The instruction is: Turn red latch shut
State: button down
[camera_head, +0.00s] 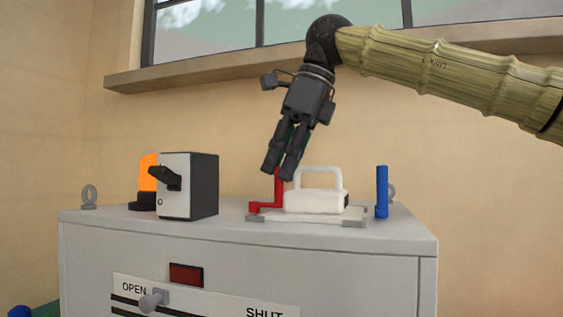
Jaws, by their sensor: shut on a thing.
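The red latch (278,193) stands at the left end of a white block with a handle, on top of the grey cabinet. Its upright arm rises from a short red foot at the base plate. My gripper (280,174) reaches down from above, tilted, with its fingers shut on the top of the red latch's upright arm. The fingers hide the latch's tip.
The white handled block (318,200) is just right of the latch. A blue upright lever (382,192) stands farther right. A black-and-white switch box (188,186) and an orange lamp (147,172) stand to the left. The grey cabinet (350,262) has an OPEN/SHUT slider (152,301).

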jog(key=shift+w+n, duration=0.2)
jog(key=shift+n, duration=0.2)
jog(key=c, duration=1.5)
grip_release()
jog(key=shift+o, duration=0.2)
jog(key=shift+r, duration=0.1)
jog(key=v, duration=1.1)
jog(key=shift+d+r, duration=0.2)
jog(key=shift+r, duration=0.15)
jog(key=shift+a, duration=0.1)
